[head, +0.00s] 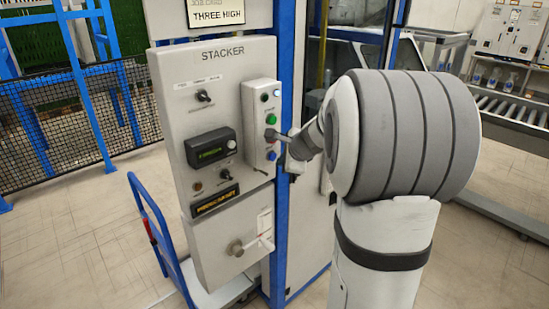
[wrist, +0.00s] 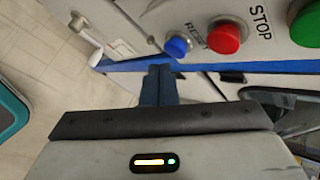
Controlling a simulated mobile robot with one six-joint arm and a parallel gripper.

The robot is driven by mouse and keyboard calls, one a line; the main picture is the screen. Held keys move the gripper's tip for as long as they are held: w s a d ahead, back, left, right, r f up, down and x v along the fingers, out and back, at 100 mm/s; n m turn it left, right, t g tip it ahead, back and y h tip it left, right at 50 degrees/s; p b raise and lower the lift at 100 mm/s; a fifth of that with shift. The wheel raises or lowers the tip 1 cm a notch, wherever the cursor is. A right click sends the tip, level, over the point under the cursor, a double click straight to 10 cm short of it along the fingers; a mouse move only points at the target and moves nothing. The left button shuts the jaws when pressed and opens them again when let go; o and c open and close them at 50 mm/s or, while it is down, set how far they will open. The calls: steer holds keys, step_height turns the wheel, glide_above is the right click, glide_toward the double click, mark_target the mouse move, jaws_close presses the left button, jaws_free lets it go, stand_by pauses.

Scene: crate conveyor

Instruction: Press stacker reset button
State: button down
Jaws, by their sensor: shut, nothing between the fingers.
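The stacker button box (head: 261,128) is a pale upright box on the grey STACKER panel (head: 226,75). Its blue button (head: 272,155) is lowest and also shows in the wrist view (wrist: 177,46), beside the RESET label. The red button (wrist: 228,37) is beside it, with the STOP label on its far side. My gripper (head: 271,134) is shut and empty in front of the box, and partly covers the red button in the head view. In the wrist view its closed fingers (wrist: 158,72) end just below the blue button, with no visible contact.
A green button (head: 271,119) sits higher on the box. A black display (head: 211,148) and knobs fill the panel's left side. A blue cart frame (head: 150,225) stands left of the panel. A mesh fence (head: 75,125) is behind, and a roller conveyor (head: 510,108) is at right.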

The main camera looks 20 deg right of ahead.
stand_by(0.5)
steer(key=shift+w+a, duration=0.15)
steer(key=shift+w, duration=0.25)
steer(key=shift+w+a, duration=0.15)
steer(key=shift+w, duration=0.2)
stand_by(0.7)
steer(key=shift+s, duration=0.1)
steer(key=shift+s+d, duration=0.3)
steer(key=shift+s, duration=0.35)
steer(key=shift+s, duration=0.1)
steer(key=s, duration=0.1)
steer(key=s+d+b, duration=0.1)
steer(key=s, duration=0.1)
steer(key=s+b, duration=0.1)
steer(key=shift+s+d, duration=0.3)
steer(key=shift+d, duration=0.05)
steer(key=shift+a, duration=0.1)
stand_by(0.6)
